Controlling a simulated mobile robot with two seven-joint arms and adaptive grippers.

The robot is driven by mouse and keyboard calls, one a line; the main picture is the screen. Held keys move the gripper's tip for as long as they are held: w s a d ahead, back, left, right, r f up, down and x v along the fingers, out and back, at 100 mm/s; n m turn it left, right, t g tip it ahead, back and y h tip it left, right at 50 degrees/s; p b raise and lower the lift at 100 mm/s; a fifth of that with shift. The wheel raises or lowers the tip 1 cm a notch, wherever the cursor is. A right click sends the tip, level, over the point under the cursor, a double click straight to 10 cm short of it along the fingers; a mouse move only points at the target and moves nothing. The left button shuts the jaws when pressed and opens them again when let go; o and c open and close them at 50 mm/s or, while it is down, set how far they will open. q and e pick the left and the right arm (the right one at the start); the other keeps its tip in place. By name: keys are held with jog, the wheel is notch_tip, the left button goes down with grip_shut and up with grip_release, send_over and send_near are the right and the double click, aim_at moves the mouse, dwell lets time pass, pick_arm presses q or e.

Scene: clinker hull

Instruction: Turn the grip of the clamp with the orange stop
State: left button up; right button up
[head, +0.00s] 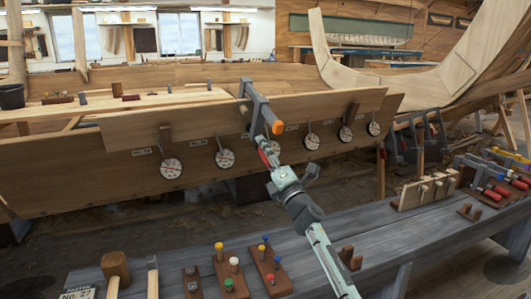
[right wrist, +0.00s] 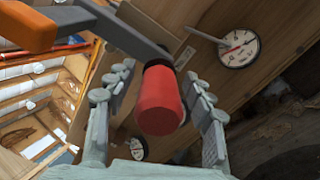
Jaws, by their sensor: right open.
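The grey clamp (head: 257,103) with an orange stop (head: 277,128) sits over the top edge of the plank. Its red grip (head: 267,151) hangs below, partly hidden by my right gripper (head: 272,162) in the head view. In the right wrist view the orange stop (right wrist: 28,26) is at upper left and the red grip (right wrist: 160,103) is in the middle. My right gripper (right wrist: 158,92) is open, with one finger on each side of the red grip and gaps visible on both sides. My left gripper is not in view.
Round dials (head: 226,159) hang along the plank (head: 75,180), one (right wrist: 239,48) close to the right finger. Below, the grey bench (head: 150,269) holds peg blocks (head: 227,267) and a mallet (head: 115,266). More clamps (head: 410,140) stand at right.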

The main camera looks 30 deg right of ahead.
jog(key=shift+s+f, duration=0.2)
jog(key=shift+s, duration=0.1)
jog(key=v, duration=1.1)
jog(key=shift+s, duration=0.2)
dwell(0.5)
